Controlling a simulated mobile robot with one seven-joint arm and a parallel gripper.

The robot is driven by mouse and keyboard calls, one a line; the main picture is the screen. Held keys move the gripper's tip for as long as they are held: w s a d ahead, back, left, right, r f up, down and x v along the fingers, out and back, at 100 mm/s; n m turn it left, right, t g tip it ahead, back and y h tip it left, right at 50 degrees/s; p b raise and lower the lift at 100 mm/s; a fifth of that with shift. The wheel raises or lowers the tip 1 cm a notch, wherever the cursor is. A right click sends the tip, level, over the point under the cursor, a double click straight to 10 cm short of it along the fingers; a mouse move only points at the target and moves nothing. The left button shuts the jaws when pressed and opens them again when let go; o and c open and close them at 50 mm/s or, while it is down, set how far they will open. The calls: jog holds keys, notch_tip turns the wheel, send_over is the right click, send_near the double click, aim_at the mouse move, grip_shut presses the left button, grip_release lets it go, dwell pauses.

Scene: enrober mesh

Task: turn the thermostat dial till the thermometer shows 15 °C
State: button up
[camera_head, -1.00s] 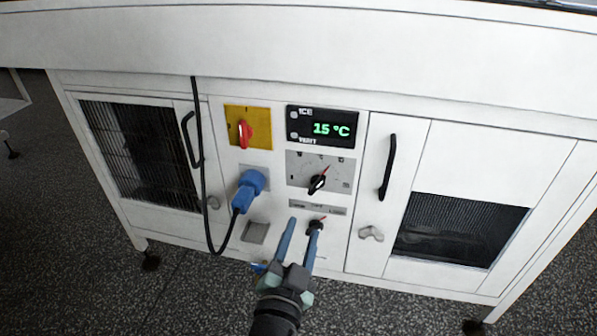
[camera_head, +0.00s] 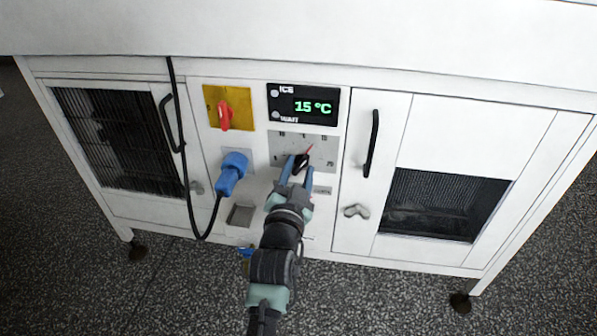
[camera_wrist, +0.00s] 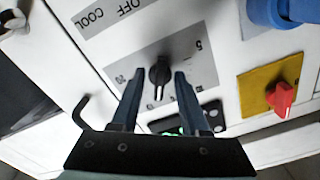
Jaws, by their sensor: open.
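The digital thermometer (camera_head: 303,104) reads 15 °C in green on a black panel. In the wrist view the dial (camera_wrist: 159,73) shows between the blue fingers of my gripper (camera_wrist: 153,78). My gripper (camera_head: 298,165) is open, with one finger on each side of the knob in the head view. I cannot tell whether the fingers touch it.
A red switch on a yellow plate (camera_head: 243,118) and a blue plug (camera_head: 231,172) with a black cable are left of the dial. A black door handle (camera_head: 371,144) is to the right. A lower selector label is partly hidden by my gripper.

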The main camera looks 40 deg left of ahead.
grip_shut()
jog(key=shift+n, duration=0.4)
jog(key=n+p, duration=0.1)
jog(key=n, duration=0.2)
jog(key=shift+d, duration=0.1)
jog(key=shift+f+n, duration=0.1)
jog(key=shift+n, duration=1.5)
grip_release()
